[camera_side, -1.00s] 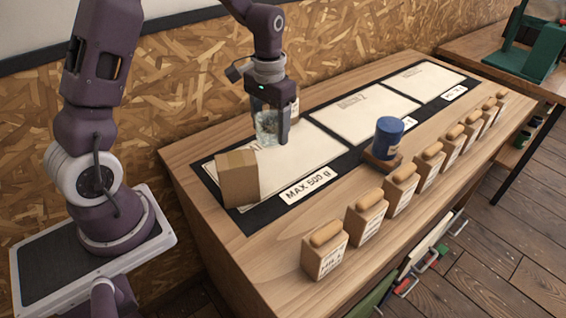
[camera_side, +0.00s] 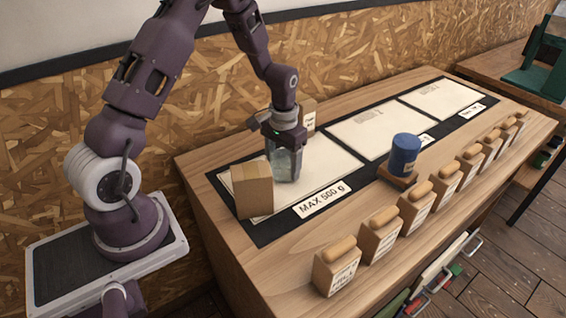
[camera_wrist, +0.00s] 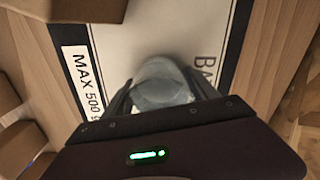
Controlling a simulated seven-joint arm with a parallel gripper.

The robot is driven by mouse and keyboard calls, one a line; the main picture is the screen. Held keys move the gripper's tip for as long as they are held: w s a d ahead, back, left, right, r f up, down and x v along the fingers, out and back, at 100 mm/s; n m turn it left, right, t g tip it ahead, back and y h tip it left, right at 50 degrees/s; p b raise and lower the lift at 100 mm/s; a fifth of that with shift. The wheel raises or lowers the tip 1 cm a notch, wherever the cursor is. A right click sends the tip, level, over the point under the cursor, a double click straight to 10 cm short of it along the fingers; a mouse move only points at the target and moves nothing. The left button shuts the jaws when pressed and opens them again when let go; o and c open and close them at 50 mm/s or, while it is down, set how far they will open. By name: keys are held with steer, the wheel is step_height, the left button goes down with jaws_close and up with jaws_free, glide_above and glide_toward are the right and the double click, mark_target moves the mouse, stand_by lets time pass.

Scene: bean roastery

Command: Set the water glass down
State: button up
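The water glass (camera_side: 287,163) is clear and upright between the fingers of my gripper (camera_side: 284,150), which is shut on it. The glass is over the nearest white sheet (camera_side: 325,165), behind the "MAX 500 g" label; its base looks at or very near the sheet, and I cannot tell whether it touches. In the wrist view the glass (camera_wrist: 163,82) shows between the two fingers of my gripper (camera_wrist: 165,98), with the white sheet under it. The fingers hide part of its sides.
A brown box (camera_side: 252,190) stands left of the glass, close by. Another box (camera_side: 308,114) stands behind my gripper. A blue canister (camera_side: 404,153) on a small wooden stand is to the right. Several wooden blocks (camera_side: 338,270) line the counter's front edge. Two more sheets are clear.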

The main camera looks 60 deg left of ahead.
steer(key=o, duration=0.3)
steer(key=s+d+r+t, duration=0.1)
steer(key=s+d+r, duration=0.1)
steer(key=r, duration=0.7)
steer(key=s+d+r, duration=0.1)
steer(key=r, duration=0.8)
steer(key=s+d+r+t, duration=0.1)
steer(key=s+d+r, duration=0.1)
steer(key=s, duration=0.2)
steer(key=s+d+r+m+t, duration=0.1)
steer(key=s+d+r, duration=0.2)
steer(key=s, duration=0.1)
steer(key=s+d+r+m+t, duration=0.1)
steer(key=s+d+r, duration=0.1)
steer(key=s, duration=0.3)
steer(key=shift+d+r, duration=0.2)
steer(key=shift+r, duration=0.5)
steer(key=shift+o, duration=0.5)
steer(key=s+d+t, duration=0.1)
steer(key=s, duration=0.6)
steer(key=shift+d+f+m+t, duration=0.3)
steer(key=shift+d, duration=0.1)
steer(key=shift+w, duration=0.1)
